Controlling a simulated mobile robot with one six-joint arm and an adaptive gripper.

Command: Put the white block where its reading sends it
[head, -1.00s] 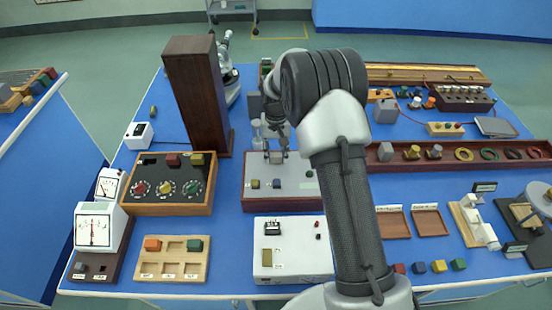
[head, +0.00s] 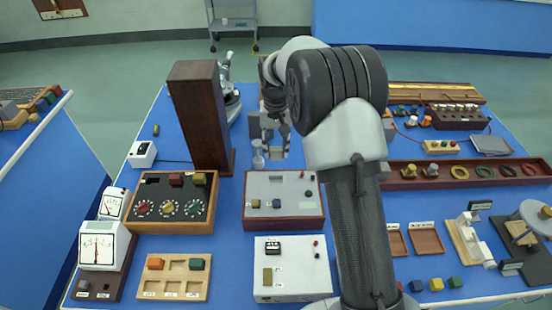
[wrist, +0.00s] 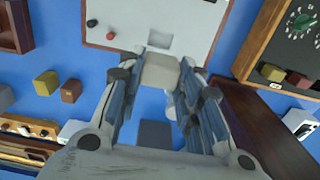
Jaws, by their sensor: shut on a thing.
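My gripper (head: 275,145) is above the blue bench, behind a white-topped box (head: 284,228) with dark red sides. In the wrist view my gripper (wrist: 160,72) is shut on a pale whitish block (wrist: 161,74), held between the fingertips. Beyond the block, the box's white top (wrist: 190,15) shows a square grey recess (wrist: 158,41) and red and black knobs. In the head view the held block cannot be made out clearly. A meter with a needle dial (head: 98,246) stands at the front left. Its reading is too small to tell.
A tall dark wooden tower (head: 200,115) stands left of my gripper. A knobbed control box (head: 172,230) is in front of it. A wooden tray (head: 150,290) holds orange and green blocks. A white instrument (head: 300,285) stands front centre; brown trays (head: 427,242) lie at the right.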

